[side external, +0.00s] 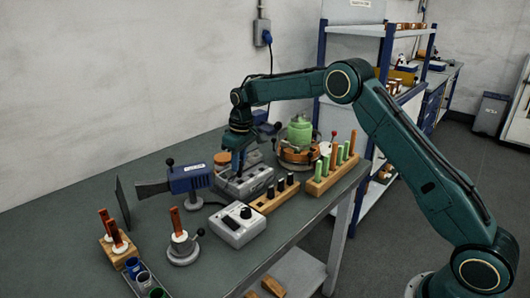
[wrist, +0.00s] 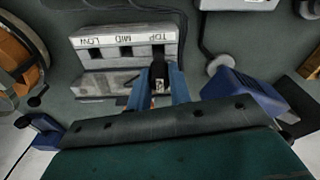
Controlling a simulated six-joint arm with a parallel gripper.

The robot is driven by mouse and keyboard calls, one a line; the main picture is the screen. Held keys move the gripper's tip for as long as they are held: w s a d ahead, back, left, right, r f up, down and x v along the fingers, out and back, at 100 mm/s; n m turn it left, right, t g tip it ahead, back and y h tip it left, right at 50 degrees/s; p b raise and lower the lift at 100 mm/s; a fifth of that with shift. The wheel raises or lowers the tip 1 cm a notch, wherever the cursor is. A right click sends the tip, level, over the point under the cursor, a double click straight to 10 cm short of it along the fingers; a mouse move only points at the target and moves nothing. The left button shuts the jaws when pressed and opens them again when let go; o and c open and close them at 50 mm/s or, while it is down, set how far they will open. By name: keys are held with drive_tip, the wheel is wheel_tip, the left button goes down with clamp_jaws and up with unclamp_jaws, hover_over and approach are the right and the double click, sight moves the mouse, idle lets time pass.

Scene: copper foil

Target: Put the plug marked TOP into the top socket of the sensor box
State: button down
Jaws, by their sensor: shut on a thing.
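The sensor box (wrist: 110,62) is grey, with a white strip lettered LOW, MID and TOP and a square dark socket below each word. In the side view the sensor box (side external: 250,184) sits mid-bench under my gripper. My gripper (wrist: 157,82) is shut on a dark plug (wrist: 158,70), with a blue finger on each side. The plug's black end is over the TOP socket, which it mostly hides. I cannot tell whether it is in the socket or just above it. In the side view my gripper (side external: 238,168) points down, and the plug is too small to make out.
A blue device (side external: 190,178) with a grey nozzle stands left of the box. A wooden rack (side external: 272,203) with black-topped pieces and a grey meter (side external: 238,226) are in front. A green-domed fixture (side external: 300,140) and a wooden rack of green sticks (side external: 325,182) stand to the right.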

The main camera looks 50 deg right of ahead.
drive_tip(key=shift+f, duration=1.75)
idle(1.8)
drive_tip(key=c, duration=0.9)
unclamp_jaws()
drive_tip(key=shift+r, duration=1.05)
idle(0.7)
drive_tip(key=shift+r, duration=3.45)
